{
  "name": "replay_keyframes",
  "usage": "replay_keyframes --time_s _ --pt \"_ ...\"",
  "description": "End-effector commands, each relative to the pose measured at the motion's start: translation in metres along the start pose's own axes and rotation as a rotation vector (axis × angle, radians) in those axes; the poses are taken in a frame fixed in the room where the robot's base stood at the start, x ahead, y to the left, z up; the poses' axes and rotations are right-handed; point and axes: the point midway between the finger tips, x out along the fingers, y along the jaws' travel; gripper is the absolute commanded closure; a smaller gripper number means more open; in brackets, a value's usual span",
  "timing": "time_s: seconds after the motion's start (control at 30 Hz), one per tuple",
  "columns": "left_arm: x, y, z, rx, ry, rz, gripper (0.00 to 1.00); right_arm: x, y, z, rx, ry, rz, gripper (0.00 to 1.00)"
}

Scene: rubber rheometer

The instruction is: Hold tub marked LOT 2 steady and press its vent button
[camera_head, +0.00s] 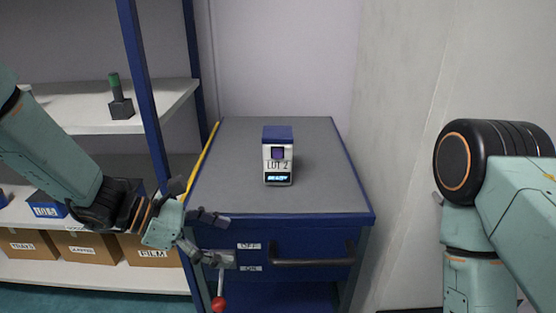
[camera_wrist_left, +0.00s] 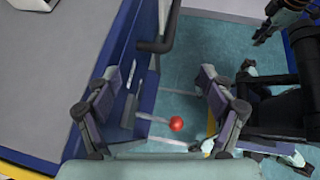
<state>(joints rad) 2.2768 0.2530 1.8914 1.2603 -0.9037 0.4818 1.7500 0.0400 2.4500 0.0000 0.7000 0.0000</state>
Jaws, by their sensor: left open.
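The tub marked LOT 2 (camera_head: 268,152) stands upright on the grey top of a blue cabinet in the head view. My left gripper (camera_head: 217,239) is open and empty at the cabinet's front left, lower than the top and apart from the tub. In the left wrist view its two spread fingers (camera_wrist_left: 157,88) have nothing between them close up. My right arm shows at the right, but its gripper is out of view.
The cabinet top (camera_head: 325,190) is otherwise clear. A red-knobbed lever (camera_head: 219,303) with OFF and ON labels is on the cabinet front near my left gripper, beside a dark drawer handle (camera_head: 312,262). Shelves with boxes (camera_head: 90,248) stand left; a wall is right.

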Motion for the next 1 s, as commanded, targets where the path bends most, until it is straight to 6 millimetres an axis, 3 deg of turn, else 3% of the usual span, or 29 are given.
replay_keyframes --time_s 0.2,0.67,1.0 --pt "-0.006 0.018 0.023 -0.017 -0.093 0.039 0.18 0.008 0.000 0.000 0.000 0.000 0.000 0.81" --pt "-0.014 0.032 0.046 -0.033 -0.186 0.071 0.18 0.014 0.000 0.000 0.000 0.000 0.000 0.81" --pt "-0.015 0.033 0.047 -0.034 -0.188 0.072 0.18 0.013 0.000 0.000 0.000 0.000 0.000 0.81"
